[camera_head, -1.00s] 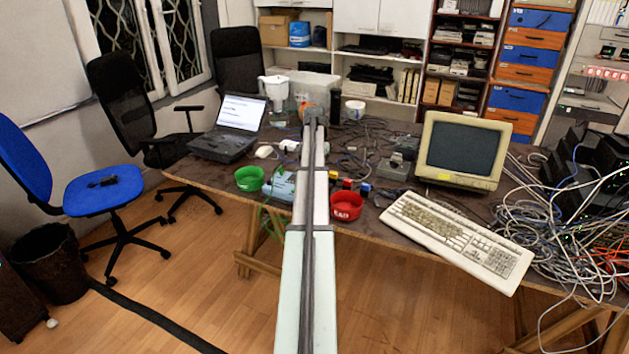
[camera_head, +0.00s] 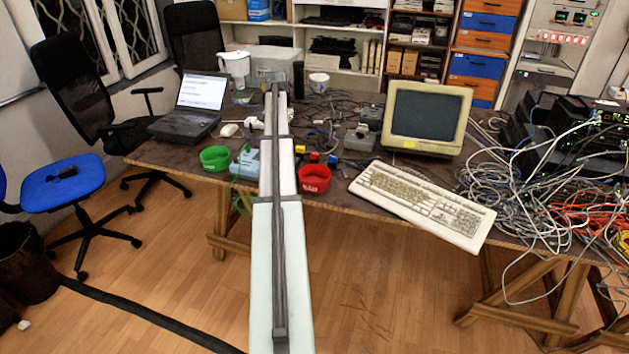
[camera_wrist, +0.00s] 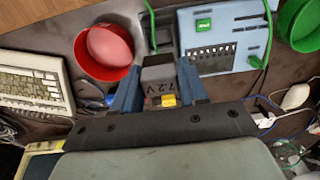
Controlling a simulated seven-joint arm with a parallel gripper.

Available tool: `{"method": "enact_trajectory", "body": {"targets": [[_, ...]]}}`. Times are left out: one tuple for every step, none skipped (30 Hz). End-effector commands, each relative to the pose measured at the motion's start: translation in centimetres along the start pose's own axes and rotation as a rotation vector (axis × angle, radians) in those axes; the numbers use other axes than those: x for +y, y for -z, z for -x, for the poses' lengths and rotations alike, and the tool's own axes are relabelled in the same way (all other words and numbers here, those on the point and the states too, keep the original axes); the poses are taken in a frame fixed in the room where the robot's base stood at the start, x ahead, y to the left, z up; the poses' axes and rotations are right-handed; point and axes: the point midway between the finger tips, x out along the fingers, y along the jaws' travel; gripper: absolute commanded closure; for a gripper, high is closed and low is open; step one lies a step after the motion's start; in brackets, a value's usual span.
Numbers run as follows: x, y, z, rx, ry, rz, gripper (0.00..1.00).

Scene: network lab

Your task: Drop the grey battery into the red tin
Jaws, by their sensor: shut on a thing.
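The grey battery (camera_wrist: 158,74), marked "7.2V", is held between the two fingers of my gripper (camera_wrist: 157,82) in the wrist view. The gripper is shut on it. The red tin (camera_wrist: 104,72) is open at the top and appears up and left of the battery, apart from it in the picture. In the head view the red tin (camera_head: 314,180) stands near the table's front edge, just right of my arm. My gripper and the battery cannot be made out in the head view, where my arm hides part of the table.
A green tin (camera_head: 215,158) and a pale blue device (camera_head: 246,163) with a green cable stand left of my arm. A cream keyboard (camera_head: 420,203) and monitor (camera_head: 425,118) are right of the red tin. Tangled cables (camera_head: 520,190) cover the table's right end.

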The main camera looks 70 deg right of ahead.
Motion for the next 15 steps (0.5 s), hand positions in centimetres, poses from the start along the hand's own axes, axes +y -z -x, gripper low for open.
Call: {"method": "enact_trajectory", "body": {"targets": [[0.0,0.0,0.0,0.0,0.0,0.0,0.9],[0.1,0.0,0.0,0.0,0.0,-0.001,0.9],[0.3,0.1,0.0,0.0,0.0,-0.004,0.9],[0.5,0.2,0.0,0.0,0.0,-0.007,0.9],[0.9,0.4,0.0,0.0,0.0,-0.011,0.9],[1.5,0.7,-0.2,-0.002,-0.001,-0.02,0.9],[2.1,0.9,-0.2,-0.003,-0.001,-0.027,0.9],[2.8,1.1,-0.5,-0.005,-0.002,-0.035,0.9],[3.9,1.5,-0.8,-0.008,-0.004,-0.049,0.9],[4.7,1.7,-1.1,-0.011,-0.005,-0.059,0.9],[5.6,1.9,-1.4,-0.015,-0.006,-0.069,0.9],[6.8,2.2,-1.9,-0.02,-0.008,-0.085,0.9],[7.7,2.3,-2.2,-0.024,-0.009,-0.094,0.9],[8.5,2.5,-2.6,-0.028,-0.011,-0.104,0.9],[9.5,2.6,-3.0,-0.031,-0.012,-0.117,0.9]]}}
